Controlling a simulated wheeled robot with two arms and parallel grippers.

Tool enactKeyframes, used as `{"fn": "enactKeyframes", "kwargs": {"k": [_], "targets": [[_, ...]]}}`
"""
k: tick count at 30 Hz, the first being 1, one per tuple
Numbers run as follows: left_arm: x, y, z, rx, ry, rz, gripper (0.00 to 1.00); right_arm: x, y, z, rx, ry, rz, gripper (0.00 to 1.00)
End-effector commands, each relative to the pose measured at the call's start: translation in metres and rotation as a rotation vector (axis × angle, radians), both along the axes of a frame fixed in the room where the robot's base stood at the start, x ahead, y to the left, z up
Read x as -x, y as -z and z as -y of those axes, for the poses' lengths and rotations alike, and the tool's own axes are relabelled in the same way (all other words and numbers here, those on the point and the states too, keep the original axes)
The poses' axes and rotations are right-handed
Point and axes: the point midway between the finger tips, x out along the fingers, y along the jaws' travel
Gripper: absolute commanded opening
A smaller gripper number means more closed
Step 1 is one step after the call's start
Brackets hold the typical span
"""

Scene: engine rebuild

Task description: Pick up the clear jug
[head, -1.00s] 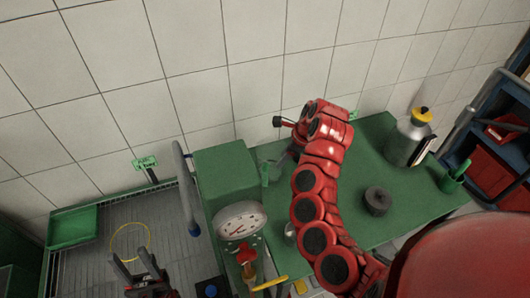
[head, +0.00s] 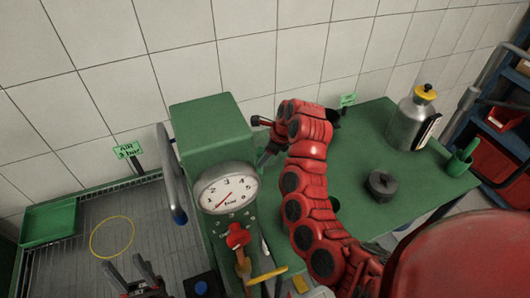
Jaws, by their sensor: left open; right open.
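I cannot make out the clear jug; my red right arm covers part of the green bench (head: 370,150) where it could stand. My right gripper (head: 267,155) is at the end of that arm, pointing down beside the green gauge box. It is mostly hidden by the arm, with only grey finger parts showing. My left gripper (head: 131,272) is at the bottom left, fingers apart and empty, over the grey grated tray.
A green box with a round dial gauge (head: 227,189) and red valve (head: 237,237) stands between my grippers. A grey hooked pipe (head: 172,185) is left of it.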

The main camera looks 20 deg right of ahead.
Motion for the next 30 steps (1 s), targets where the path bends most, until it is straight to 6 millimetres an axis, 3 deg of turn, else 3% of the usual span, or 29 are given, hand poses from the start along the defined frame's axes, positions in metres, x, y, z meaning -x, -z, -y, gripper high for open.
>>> {"fn": "enactKeyframes", "kwargs": {"k": [7, 12, 18, 25, 30], "targets": [[0.0, -0.001, 0.0, 0.0, 0.0, 0.0, 0.5, -0.001, 0.01, -0.005, 0.0, -0.001, 0.0, 0.47], [0.0, -0.021, 0.0, 0.0, 0.0, 0.001, 0.5, 0.0, 0.031, -0.014, -0.004, -0.002, -0.008, 0.47], [0.0, -0.024, 0.0, 0.0, 0.0, 0.0, 0.5, -0.006, 0.051, -0.017, 0.0, -0.002, -0.006, 0.47], [0.0, -0.023, 0.0, 0.0, 0.0, 0.0, 0.5, -0.008, 0.053, -0.017, 0.001, 0.0, -0.001, 0.47], [0.0, -0.023, 0.0, 0.0, 0.0, 0.0, 0.5, -0.008, 0.053, -0.017, 0.0, 0.0, 0.0, 0.17]]}}
